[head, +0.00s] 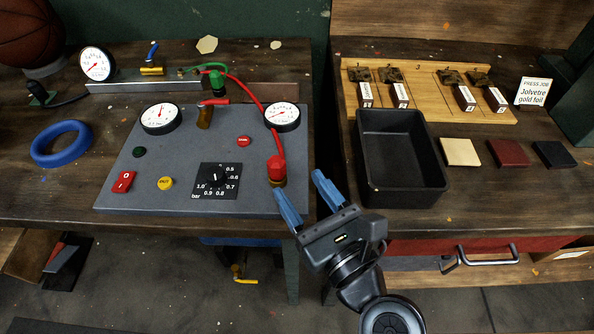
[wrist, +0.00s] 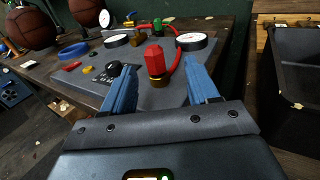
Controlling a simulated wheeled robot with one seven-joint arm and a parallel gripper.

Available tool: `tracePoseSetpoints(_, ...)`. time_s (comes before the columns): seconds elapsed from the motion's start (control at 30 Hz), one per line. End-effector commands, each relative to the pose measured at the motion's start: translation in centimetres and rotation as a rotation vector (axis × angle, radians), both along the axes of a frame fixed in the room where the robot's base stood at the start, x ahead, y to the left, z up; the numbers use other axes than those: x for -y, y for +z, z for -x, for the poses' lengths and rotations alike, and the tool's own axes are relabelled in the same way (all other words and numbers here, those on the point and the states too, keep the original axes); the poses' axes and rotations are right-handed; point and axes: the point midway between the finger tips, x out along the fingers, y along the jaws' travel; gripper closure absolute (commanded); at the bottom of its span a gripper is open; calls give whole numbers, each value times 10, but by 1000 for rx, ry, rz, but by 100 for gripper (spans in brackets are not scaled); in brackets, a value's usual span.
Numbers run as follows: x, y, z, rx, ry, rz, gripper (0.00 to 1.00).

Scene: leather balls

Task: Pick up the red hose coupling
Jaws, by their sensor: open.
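The red hose coupling (head: 277,165) sits upright on a brass fitting at the right front corner of the grey panel (head: 140,195). A red hose (head: 255,97) runs from its top back to a green coupling (head: 216,79). My gripper (head: 304,197) is open and empty, just in front and to the right of the red coupling. In the wrist view the red coupling (wrist: 154,58) shows beyond and between the two blue fingers (wrist: 162,85), apart from them. The brass base (wrist: 156,82) under it is also visible there.
Pressure gauges (head: 161,118) and a dial (head: 216,178) sit on the panel. A blue ring (head: 61,144) lies at left. A black tray (head: 401,180) stands on the right bench near my gripper. A gap separates the two benches.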

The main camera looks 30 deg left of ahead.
Motion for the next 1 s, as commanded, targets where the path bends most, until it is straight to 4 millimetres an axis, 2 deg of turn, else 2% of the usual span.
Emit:
tracePoseSetpoints(0.37,-35,1,-13,-6,7,-4,41)
tracePoseSetpoints(0.6,-66,0,-26,-4,4,-2,41)
tracePoseSetpoints(0.93,-72,-1,-29,-4,2,-2,41)
tracePoseSetpoints(1.0,-72,-1,-29,-4,2,-2,46)
